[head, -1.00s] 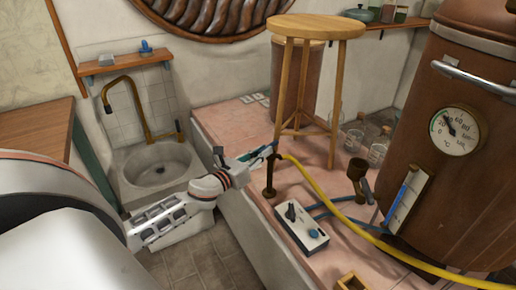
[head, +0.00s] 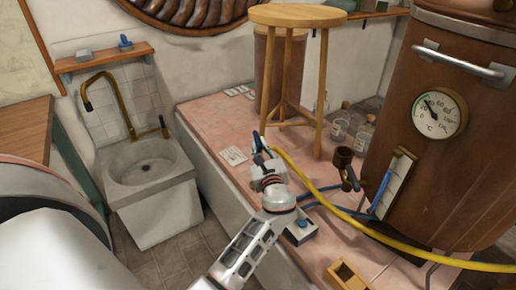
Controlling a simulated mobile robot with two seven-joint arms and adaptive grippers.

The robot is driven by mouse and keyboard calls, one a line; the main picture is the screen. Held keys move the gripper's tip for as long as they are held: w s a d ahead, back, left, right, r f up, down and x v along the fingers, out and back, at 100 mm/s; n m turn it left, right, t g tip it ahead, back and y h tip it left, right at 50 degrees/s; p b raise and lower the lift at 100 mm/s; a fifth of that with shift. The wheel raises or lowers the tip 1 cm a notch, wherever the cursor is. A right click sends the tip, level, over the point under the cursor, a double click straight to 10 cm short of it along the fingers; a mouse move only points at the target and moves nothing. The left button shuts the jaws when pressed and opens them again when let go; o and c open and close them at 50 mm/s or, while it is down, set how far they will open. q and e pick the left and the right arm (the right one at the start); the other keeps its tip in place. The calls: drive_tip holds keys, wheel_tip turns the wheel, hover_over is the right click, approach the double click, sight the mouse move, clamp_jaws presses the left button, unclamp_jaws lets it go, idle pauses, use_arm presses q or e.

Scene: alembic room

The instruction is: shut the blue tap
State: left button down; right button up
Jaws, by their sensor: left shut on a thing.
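The blue tap (head: 262,141) is on the pink tiled ledge, where the yellow hose (head: 325,197) starts. Only a small part of its blue handle shows. My left gripper (head: 263,157) is at the tap, shut on the blue handle. The gripper and wrist hide the tap's post and most of its body, so I cannot tell the handle's exact angle. My right gripper is not in view.
A wooden stool (head: 298,17) stands just behind the tap. A copper boiler (head: 440,140) with a gauge is at the right. A brown cup-like fitting (head: 343,158), glass jars and a control box (head: 302,232) are nearby. A stone sink (head: 150,165) is at the left.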

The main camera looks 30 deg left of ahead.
use_arm(q)
drive_tip(key=shift+w+d+n+g+y+b, duration=0.2)
drive_tip(key=shift+n+g+y+b, duration=0.25)
drive_tip(key=shift+n+g+y, duration=0.35)
drive_tip(key=c, duration=2)
unclamp_jaws()
wheel_tip(320, 180, up, 10)
drive_tip(key=shift+r, duration=0.1)
